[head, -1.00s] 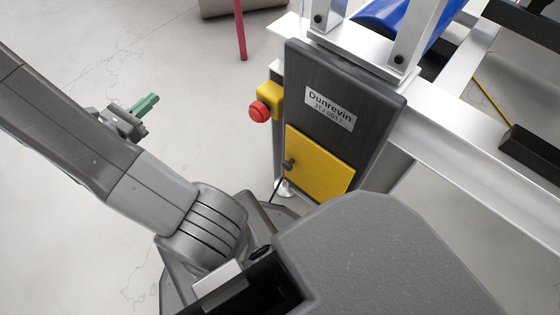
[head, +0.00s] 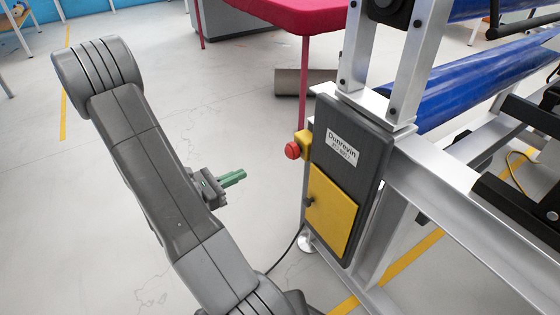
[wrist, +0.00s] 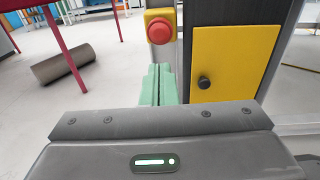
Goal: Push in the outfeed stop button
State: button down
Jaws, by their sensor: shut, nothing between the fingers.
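The red stop button (head: 292,150) sits on a small yellow housing (head: 304,143) at the left side of a dark grey control box labelled Dunrevin (head: 347,165). In the wrist view the red button (wrist: 160,32) is undepressed as far as I can tell, at the top centre, just above my fingertips. My gripper (head: 240,175) has green fingers, shut and empty, pointing right toward the box. It is to the left of the button and apart from it in the head view. The green fingers also show in the wrist view (wrist: 158,85), below the button.
A yellow door (head: 332,210) with a dark knob is on the box's lower part. The box is on an aluminium conveyor frame (head: 440,190) with blue rollers (head: 480,80).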

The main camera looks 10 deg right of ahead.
aim_at(287, 152)
jog(key=shift+d, duration=0.1)
jog(key=b+x, duration=0.3)
jog(key=x, duration=1)
jog(key=shift+w, duration=0.15)
jog(key=shift+w+d, duration=0.15)
jog(key=shift+d, duration=0.2)
jog(key=shift+w+d+b, duration=0.2)
jog(key=shift+d+b, duration=0.1)
jog(key=shift+d, duration=0.25)
jog(key=shift+w+d+r, duration=0.1)
jog(key=shift+d+r, duration=0.05)
jog(key=shift+r, duration=0.05)
